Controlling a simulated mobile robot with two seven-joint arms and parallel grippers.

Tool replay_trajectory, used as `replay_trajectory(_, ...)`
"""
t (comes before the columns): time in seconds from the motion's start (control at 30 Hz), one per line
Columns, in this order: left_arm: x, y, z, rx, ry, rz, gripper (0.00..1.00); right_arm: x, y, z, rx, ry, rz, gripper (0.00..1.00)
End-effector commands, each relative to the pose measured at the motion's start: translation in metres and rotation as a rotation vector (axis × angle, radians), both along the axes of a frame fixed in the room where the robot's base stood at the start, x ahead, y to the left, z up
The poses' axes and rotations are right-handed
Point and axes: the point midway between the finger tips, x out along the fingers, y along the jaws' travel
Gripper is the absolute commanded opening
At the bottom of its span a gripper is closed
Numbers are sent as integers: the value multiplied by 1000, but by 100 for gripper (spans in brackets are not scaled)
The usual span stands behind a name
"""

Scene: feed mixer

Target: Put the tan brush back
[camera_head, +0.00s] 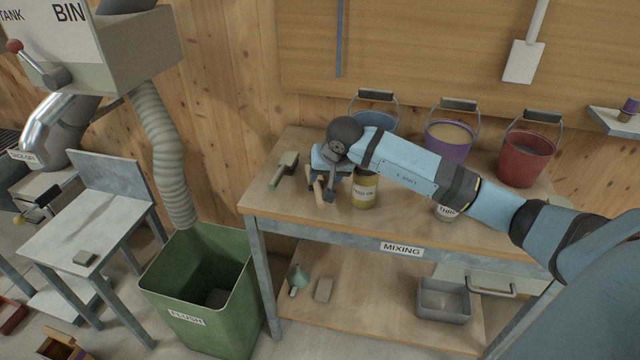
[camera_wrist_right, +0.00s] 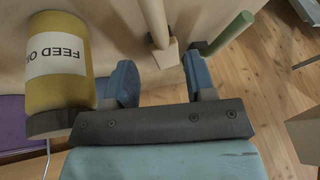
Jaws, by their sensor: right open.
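The tan brush (camera_head: 318,190) lies on the mixing table, partly hidden by my right gripper in the head view. In the right wrist view the tan brush (camera_wrist_right: 156,22) shows as a pale handle with a block-like end, lined up with the gap between my fingers. My right gripper (camera_head: 326,187) is open above the table's left part; its two blue fingers (camera_wrist_right: 160,75) show apart in the wrist view, with nothing clearly gripped. I cannot tell how far the brush is from the fingertips. My left gripper is not in view.
A green brush (camera_head: 285,168) lies left of my gripper. A yellow feed oil can (camera_head: 364,192) stands close on the right. Blue (camera_head: 374,121), purple (camera_head: 448,146) and red (camera_head: 525,158) buckets stand behind. A green flush bin (camera_head: 205,315) stands left of the table.

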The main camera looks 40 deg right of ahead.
Motion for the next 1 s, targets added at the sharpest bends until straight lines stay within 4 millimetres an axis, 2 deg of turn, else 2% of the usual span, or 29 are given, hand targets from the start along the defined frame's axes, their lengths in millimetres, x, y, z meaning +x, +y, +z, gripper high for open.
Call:
replay_trajectory(0.1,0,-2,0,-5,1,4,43,-10,0,22,-3,-3,1,50)
replay_trajectory(0.3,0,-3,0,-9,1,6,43,-19,3,39,6,-1,1,50)
replay_trajectory(0.37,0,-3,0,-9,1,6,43,-22,10,35,44,6,-3,50)
replay_trajectory(0.47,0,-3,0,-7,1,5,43,-33,48,14,230,38,-24,50)
replay_trajectory(0.57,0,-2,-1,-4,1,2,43,-59,120,-15,623,137,-118,50)
replay_trajectory(0.6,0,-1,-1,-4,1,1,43,-74,154,-22,832,212,-195,50)
replay_trajectory(0.7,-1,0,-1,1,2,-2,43,-108,221,-20,1360,466,-468,50)
replay_trajectory(0.77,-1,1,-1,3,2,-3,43,-121,244,-13,1651,659,-679,50)
replay_trajectory(0.8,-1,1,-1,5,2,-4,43,-128,253,-10,1833,804,-837,50)
replay_trajectory(0.87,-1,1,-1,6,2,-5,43,-134,257,-8,2080,1041,-1100,50)
replay_trajectory(0.93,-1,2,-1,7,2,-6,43,-140,251,-18,2324,1347,-1444,50)
replay_trajectory(0.97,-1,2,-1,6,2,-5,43,-143,246,-26,-2240,-1385,1492,50)
replay_trajectory(1.0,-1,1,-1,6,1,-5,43,-149,239,-41,-1951,-1315,1426,50)
